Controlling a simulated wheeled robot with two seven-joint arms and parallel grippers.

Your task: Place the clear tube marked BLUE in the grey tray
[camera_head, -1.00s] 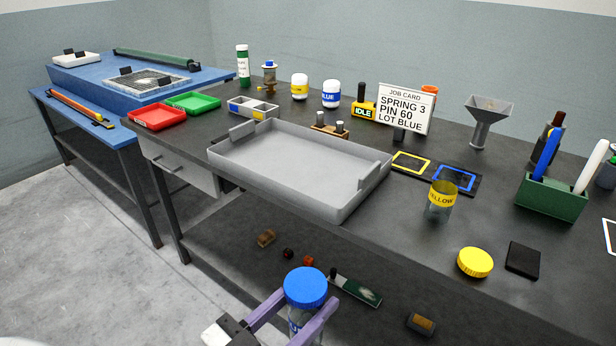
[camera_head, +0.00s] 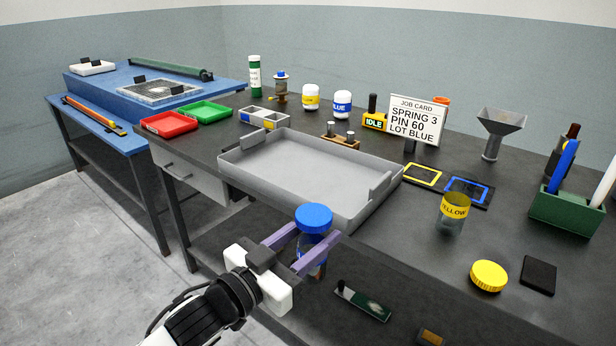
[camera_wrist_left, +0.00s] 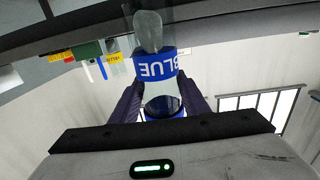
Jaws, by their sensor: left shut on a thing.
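My left gripper (camera_head: 308,249) is shut on a clear tube with a blue lid (camera_head: 314,218). The tube is upright in the head view, in front of the bench's near edge and the grey tray's near side. In the left wrist view the clear tube (camera_wrist_left: 160,95) shows a blue band reading BLUE, upside down, between the two purple fingers. The grey tray (camera_head: 270,183) lies on the dark bench beyond the gripper. It is empty, with a raised handle at each end. My right gripper is not in view.
An open clear tube marked YELLOW (camera_head: 452,222) stands right of the tray, near a yellow lid (camera_head: 488,276) and a dark block (camera_head: 538,275). Yellow- and blue-framed pads (camera_head: 468,192) lie behind. Red (camera_head: 170,124) and green (camera_head: 205,113) trays sit at left. The grey tray's floor is clear.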

